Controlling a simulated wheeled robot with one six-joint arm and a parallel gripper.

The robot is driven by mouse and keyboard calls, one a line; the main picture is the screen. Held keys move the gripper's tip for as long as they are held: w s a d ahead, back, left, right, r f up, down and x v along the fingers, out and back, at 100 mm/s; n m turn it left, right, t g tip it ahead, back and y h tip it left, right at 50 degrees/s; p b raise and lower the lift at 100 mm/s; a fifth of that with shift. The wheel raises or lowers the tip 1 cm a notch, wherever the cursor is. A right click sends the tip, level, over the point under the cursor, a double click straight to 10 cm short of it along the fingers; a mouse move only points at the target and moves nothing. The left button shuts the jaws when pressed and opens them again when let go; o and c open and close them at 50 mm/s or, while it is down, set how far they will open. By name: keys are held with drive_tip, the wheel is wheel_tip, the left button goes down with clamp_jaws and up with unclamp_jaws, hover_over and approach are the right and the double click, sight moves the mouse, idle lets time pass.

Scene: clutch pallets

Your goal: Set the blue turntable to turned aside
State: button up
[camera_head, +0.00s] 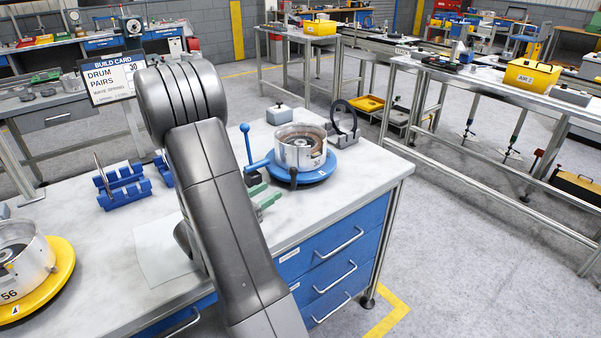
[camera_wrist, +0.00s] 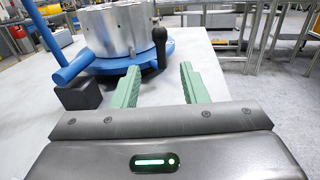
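The blue turntable (camera_head: 318,175) stands near the far right part of the workbench and bears a silver drum (camera_head: 299,152). Its blue rim also shows in the wrist view (camera_wrist: 108,67). A blue lever (camera_head: 247,145) with a ball end rises at its left side, and shows large in the wrist view (camera_wrist: 45,35). A black knob (camera_wrist: 159,46) stands up at the turntable's near edge. My gripper (camera_head: 262,197) is just in front of the turntable, with its green fingers apart and nothing between them. In the wrist view my gripper (camera_wrist: 160,86) points at the black knob, apart from it.
A yellow turntable (camera_head: 63,268) with another drum is at the left front of the bench. A blue rack (camera_head: 123,186) and a build card (camera_head: 111,78) stand left of my arm. A grey box (camera_head: 279,114) and a black ring stand (camera_head: 343,122) are behind the blue turntable.

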sight(292, 178)
drive_tip(key=p+x, duration=0.1)
drive_tip(key=x, duration=1.1)
drive_tip(key=shift+d+p, duration=0.15)
drive_tip(key=shift+p, duration=0.25)
clamp_jaws()
